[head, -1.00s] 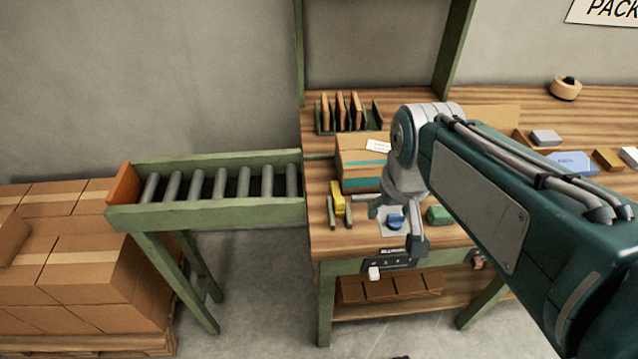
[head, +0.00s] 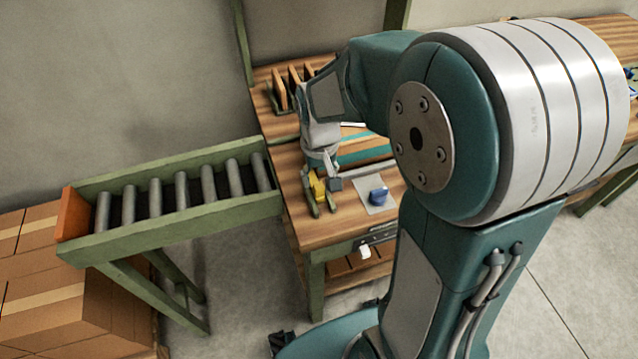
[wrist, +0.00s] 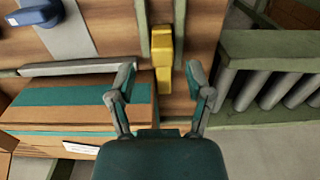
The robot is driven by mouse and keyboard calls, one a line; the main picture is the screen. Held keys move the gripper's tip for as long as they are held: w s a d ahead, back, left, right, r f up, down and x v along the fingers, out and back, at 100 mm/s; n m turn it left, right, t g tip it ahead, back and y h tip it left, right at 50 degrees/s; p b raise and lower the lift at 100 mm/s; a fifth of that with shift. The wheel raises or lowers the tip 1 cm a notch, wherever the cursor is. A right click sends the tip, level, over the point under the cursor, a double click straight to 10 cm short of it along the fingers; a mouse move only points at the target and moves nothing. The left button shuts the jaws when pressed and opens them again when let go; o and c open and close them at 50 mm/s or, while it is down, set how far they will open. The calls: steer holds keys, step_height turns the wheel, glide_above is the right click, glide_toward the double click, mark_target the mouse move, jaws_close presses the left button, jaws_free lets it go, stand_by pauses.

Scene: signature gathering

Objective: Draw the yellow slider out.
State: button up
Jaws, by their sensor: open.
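The yellow slider (head: 318,188) sits near the left end of the workbench, between two short green rails (head: 310,196). In the wrist view the yellow slider (wrist: 162,48) runs up and down the picture, with a rail on each side. My gripper (wrist: 160,82) is open and empty there, its two fingers spread to either side of the slider's lower end. I cannot tell whether they touch it. In the head view my gripper (head: 325,178) is low over the slider and hides part of it.
A cardboard box with teal tape (wrist: 70,108) lies beside the fingers. A blue object (head: 378,194) rests on a pale sheet to the right of the slider. A roller conveyor (head: 180,190) adjoins the bench's left end. Upright brown boards (head: 294,80) stand behind.

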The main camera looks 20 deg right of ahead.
mark_target(319, 185)
steer(key=f, duration=0.3)
steer(key=shift+a+f, duration=0.1)
steer(key=shift+a, duration=0.3)
steer(key=shift+d+f, duration=0.15)
steer(key=shift+d, duration=0.2)
steer(key=shift+c, duration=0.6)
jaws_close()
